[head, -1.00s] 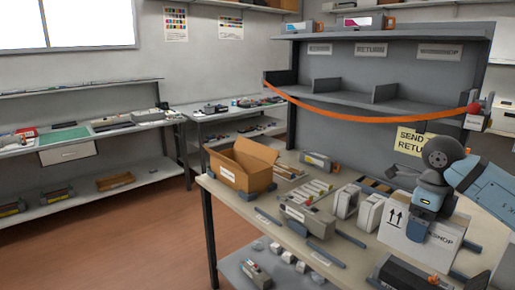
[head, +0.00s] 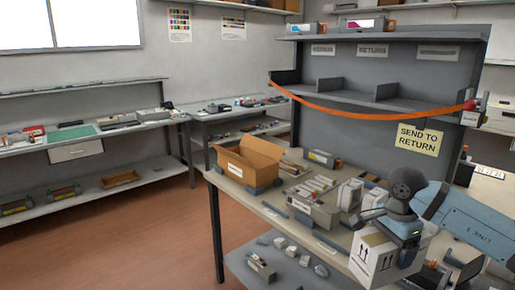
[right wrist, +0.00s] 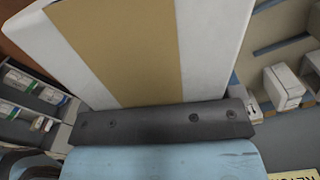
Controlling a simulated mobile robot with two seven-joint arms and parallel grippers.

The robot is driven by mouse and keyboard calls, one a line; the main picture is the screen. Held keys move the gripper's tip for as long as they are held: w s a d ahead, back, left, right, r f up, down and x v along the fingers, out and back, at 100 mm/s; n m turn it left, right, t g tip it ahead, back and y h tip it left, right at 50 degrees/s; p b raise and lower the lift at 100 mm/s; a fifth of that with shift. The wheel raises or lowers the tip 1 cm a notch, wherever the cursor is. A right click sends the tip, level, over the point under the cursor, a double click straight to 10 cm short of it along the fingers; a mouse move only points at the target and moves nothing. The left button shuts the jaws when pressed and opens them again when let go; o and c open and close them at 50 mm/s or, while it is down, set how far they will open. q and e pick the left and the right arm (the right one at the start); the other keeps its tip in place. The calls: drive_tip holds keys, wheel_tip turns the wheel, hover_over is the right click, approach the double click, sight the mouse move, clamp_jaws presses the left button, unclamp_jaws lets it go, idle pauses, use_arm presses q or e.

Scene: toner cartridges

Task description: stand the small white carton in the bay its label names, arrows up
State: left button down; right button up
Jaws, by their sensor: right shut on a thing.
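My right gripper (head: 404,228) is shut on the small white carton (head: 372,262) from above, near the bench's front right. The carton's visible face carries black arrows that point up, and it looks slightly tilted. In the right wrist view the carton (right wrist: 205,45) fills the top, white with a tan tape stripe, against the dark finger bar. The shelf unit has bays with label plates above: a left one (head: 323,50) too small to read, a middle one (head: 372,50) reading RETURN, and a right one (head: 437,52) I cannot read clearly. My left gripper is not in view.
An orange strap (head: 370,117) hangs across the front of the bays. An open cardboard box (head: 247,163), a grey printer part (head: 312,208) and white blocks (head: 351,194) crowd the bench.

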sight(361, 272)
drive_tip(key=a+f+n, duration=0.2)
drive_tip(key=n, duration=0.2)
drive_tip(key=a+f+n, duration=0.2)
drive_tip(key=n, duration=0.3)
drive_tip(key=s+a+f+n, duration=0.1)
drive_tip(key=a+f+n, duration=0.1)
drive_tip(key=n, duration=0.2)
drive_tip(key=shift+f+n, duration=0.35)
drive_tip(key=shift+n, duration=0.35)
drive_tip(key=s+r+p, duration=0.1)
drive_tip(key=r+p, duration=0.1)
drive_tip(key=p, duration=0.1)
drive_tip(key=s+r+p, duration=0.1)
drive_tip(key=r+p, duration=0.1)
drive_tip(key=p, duration=0.1)
drive_tip(key=s+r+p, duration=0.2)
drive_tip(key=p, duration=0.1)
drive_tip(key=shift+s+a+r, duration=0.1)
drive_tip(key=shift+a+r, duration=0.05)
drive_tip(key=shift+r, duration=0.25)
use_arm(q)
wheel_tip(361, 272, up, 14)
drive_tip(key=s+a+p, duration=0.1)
drive_tip(key=p, duration=0.8)
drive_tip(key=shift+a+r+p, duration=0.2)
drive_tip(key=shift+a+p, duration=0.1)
drive_tip(key=shift+p, duration=0.1)
use_arm(e)
drive_tip(key=s+r, duration=0.6)
drive_tip(key=r, duration=0.2)
